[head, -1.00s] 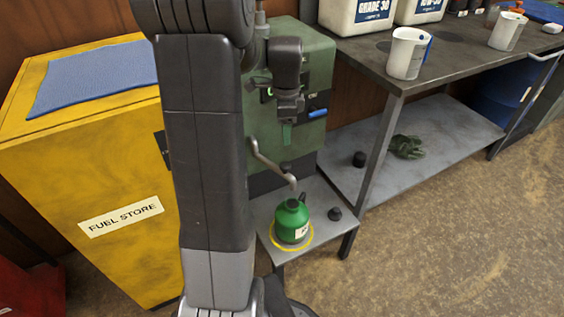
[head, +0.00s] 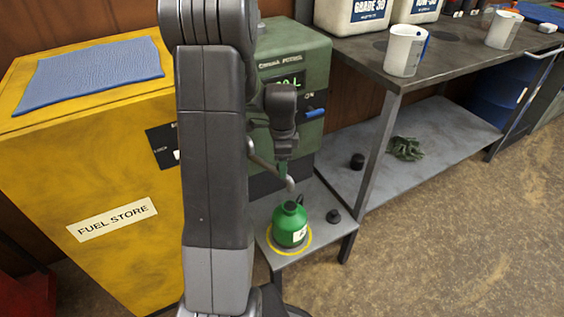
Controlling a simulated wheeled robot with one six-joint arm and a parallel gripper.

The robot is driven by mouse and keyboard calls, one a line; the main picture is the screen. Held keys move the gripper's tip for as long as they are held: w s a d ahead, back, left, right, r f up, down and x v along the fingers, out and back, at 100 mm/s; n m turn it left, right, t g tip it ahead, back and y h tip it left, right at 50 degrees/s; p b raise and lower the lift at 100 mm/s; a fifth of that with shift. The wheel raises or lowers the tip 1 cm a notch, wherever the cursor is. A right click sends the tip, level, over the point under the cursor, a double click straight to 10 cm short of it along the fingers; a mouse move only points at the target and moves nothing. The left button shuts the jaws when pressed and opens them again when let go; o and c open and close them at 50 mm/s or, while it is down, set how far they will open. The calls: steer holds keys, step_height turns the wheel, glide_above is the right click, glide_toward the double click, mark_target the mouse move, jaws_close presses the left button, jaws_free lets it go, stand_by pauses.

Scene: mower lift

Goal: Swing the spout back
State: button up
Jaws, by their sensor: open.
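The spout (head: 264,163) is a grey bent pipe on the front of the green pump cabinet (head: 308,57). Its tip points down over the mouth of the small green can (head: 290,224), which stands upright inside a yellow ring on a low metal stand (head: 327,236). My gripper (head: 284,172) hangs pointing down, open and empty, at the spout just behind its tip in the picture. I cannot tell whether it touches the pipe. My arm hides part of the cabinet and the spout's base. A blue lever (head: 314,113) sticks out right of the gripper.
A black cap (head: 333,216) lies on the stand right of the can. The yellow fuel store (head: 60,190) stands at left with a blue mat (head: 90,73) on top. The workbench (head: 380,66) at right holds jugs (head: 405,50); gloves (head: 405,148) lie on its lower shelf.

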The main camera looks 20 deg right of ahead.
jaws_close()
steer(key=shift+d, duration=0.1)
steer(key=shift+w+d+r+n+p, duration=0.15)
steer(key=shift+w+d+n+p, duration=0.25)
steer(key=shift+d+n+p, duration=0.35)
steer(key=w+d+n+p, duration=0.4)
steer(key=w+d+n, duration=0.1)
steer(key=w+n, duration=0.2)
steer(key=shift+w+d+n, duration=0.15)
steer(key=shift+d+n, duration=0.1)
steer(key=shift+n, duration=0.3)
jaws_free()
